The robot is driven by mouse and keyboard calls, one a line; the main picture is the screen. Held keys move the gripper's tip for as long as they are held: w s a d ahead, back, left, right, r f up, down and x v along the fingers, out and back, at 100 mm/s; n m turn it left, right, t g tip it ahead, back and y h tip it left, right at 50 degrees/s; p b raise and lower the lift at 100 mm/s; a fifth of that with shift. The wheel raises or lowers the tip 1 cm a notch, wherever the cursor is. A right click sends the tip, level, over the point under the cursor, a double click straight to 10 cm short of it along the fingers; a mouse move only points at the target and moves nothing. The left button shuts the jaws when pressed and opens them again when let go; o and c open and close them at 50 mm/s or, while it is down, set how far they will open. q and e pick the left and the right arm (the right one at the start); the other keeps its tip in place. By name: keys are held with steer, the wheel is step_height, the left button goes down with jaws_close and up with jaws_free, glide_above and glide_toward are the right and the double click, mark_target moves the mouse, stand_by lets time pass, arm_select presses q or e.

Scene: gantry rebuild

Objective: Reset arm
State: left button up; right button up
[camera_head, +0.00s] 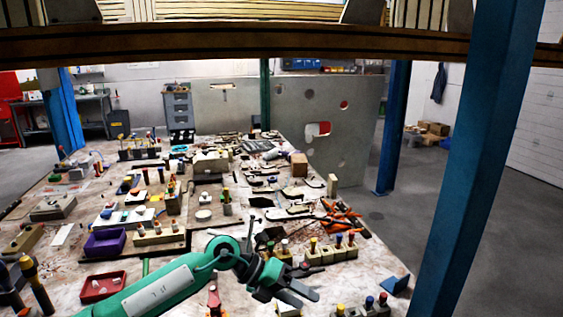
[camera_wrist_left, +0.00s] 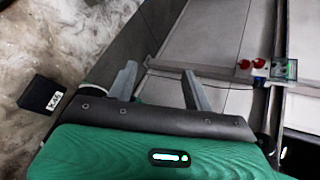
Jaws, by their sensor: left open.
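My left arm (camera_head: 170,290), green with dark joints, comes in from the lower left of the head view. Its gripper (camera_head: 305,295) is over the front part of the cluttered table (camera_head: 200,232), pointing to the lower right. In the left wrist view the two grey fingers of this gripper (camera_wrist_left: 158,72) stand apart with nothing between them. My right gripper is in neither view.
A purple bin (camera_head: 105,243), a red tray (camera_head: 102,287), several blocks with coloured pegs and loose tools cover the table. A blue post (camera_head: 475,170) stands at the right. A small black box (camera_wrist_left: 41,94) and red buttons (camera_wrist_left: 252,64) show in the wrist view.

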arm_select(q)
step_height(320, 180, up, 9)
steer(key=s+d+n+t+h, duration=0.2)
steer(key=s+n+t+h, duration=0.1)
steer(key=n+t+h, duration=0.6)
steer(key=w+a+f+n+t+y, duration=0.25)
steer(key=a+n+t+y, duration=0.45)
steer(key=n+t, duration=0.5)
steer(key=s+a+f+n+g+y, duration=0.3)
steer(key=a+f+n+y, duration=0.9)
steer(key=a+n, duration=0.15)
steer(key=s+a+f+n+g, duration=0.2)
steer(key=s+f+g, duration=0.3)
steer(key=s, duration=0.4)
steer(key=s+a+f+n+g+y, duration=0.1)
steer(key=s+a+f+g, duration=0.25)
steer(key=s+f, duration=0.4)
steer(key=s+a+f+n+g, duration=0.2)
steer(key=s+f+g, duration=0.25)
steer(key=s, duration=0.55)
step_height(320, 180, down, 31)
steer(key=g, duration=0.1)
steer(key=s+a+f+g, duration=0.1)
steer(key=s+a+f, duration=0.2)
steer(key=s+f, duration=1.5)
steer(key=shift+s+f+g+y, duration=0.25)
steer(key=shift+s+g+y, duration=0.05)
steer(key=shift+s, duration=0.45)
